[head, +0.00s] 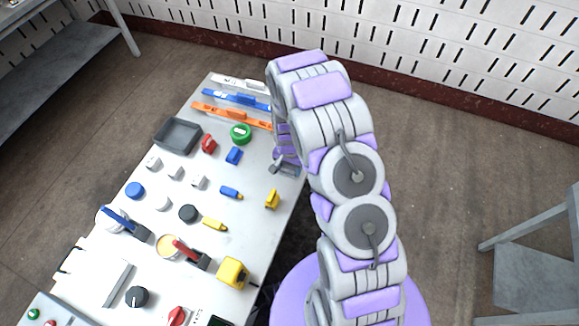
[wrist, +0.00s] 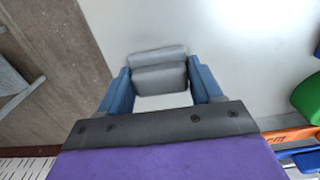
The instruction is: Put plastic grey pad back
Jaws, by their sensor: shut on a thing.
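The grey pad (wrist: 160,73) is a small two-part grey block between the two blue fingers of my gripper (wrist: 159,80) in the wrist view. My gripper is shut on it, one finger on each side. The table's white top shows behind the pad in that view. In the head view my gripper (head: 286,167) is over the right edge of the table, right of the blue block (head: 234,156) and above the small yellow piece (head: 272,199). The pad is hard to make out there. Whether it touches the table cannot be told.
The white table (head: 180,244) carries many small parts. A grey tray (head: 178,137) is at its upper left. Orange (head: 232,116) and blue (head: 236,100) level-like bars lie at the far end, near a green round piece (head: 240,133). Bare tabletop lies between the parts.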

